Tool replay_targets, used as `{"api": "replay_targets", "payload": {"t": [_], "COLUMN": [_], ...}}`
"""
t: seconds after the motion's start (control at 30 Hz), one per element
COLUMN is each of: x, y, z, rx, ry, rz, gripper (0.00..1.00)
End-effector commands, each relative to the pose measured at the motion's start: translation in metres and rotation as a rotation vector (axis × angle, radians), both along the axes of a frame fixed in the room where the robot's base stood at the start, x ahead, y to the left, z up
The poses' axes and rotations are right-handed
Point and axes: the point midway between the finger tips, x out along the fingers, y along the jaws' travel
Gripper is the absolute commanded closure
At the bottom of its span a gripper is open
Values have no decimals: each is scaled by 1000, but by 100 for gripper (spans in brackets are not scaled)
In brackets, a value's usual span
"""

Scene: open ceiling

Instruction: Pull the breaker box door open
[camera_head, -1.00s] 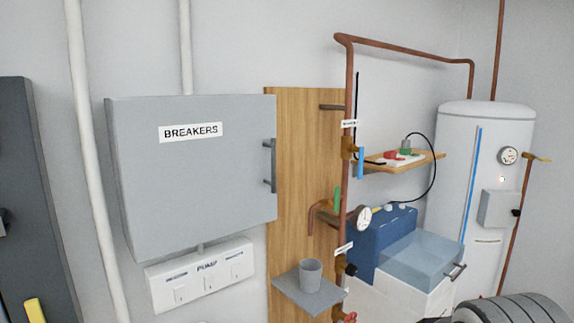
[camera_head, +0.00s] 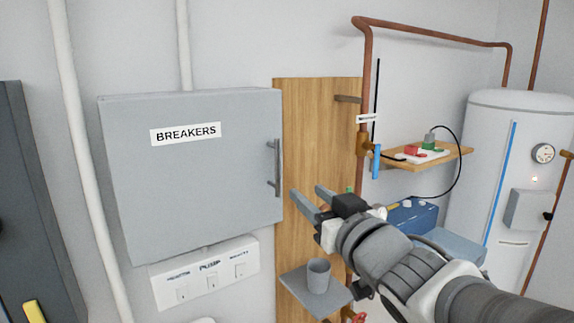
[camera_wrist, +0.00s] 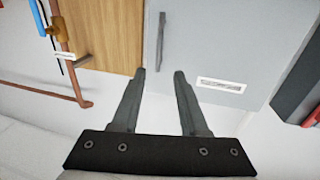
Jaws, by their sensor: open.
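The grey breaker box (camera_head: 195,180), labelled BREAKERS, is on the wall at the left in the head view. Its door looks shut. A vertical bar handle (camera_head: 274,168) is at the door's right edge. My gripper (camera_head: 307,198) is open and empty, to the right of and a little below the handle, in front of the wooden board. In the wrist view the two fingers of my gripper (camera_wrist: 160,74) point at the box door (camera_wrist: 222,45).
A pump switch panel (camera_head: 205,275) is below the box. A grey cup (camera_head: 318,277) stands on a small shelf (camera_head: 297,280) below my gripper. The wooden board (camera_head: 318,130) and copper pipe (camera_head: 365,80) are to the right. Space before the door is clear.

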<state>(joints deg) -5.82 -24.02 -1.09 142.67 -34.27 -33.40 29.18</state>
Motion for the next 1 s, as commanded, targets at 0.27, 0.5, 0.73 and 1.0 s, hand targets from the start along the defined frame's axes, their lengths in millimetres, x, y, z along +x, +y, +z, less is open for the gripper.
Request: {"api": "replay_targets", "payload": {"t": [0.27, 0.5, 0.73, 1.0], "x": [37, 72, 106, 140], "y": [15, 29, 44, 58], "z": [-1, -1, 0, 0], "rx": [0, 0, 1, 0], "ry": [3, 3, 4, 2], "rz": [-2, -2, -2, -2], "gripper": [56, 56, 56, 56]}}
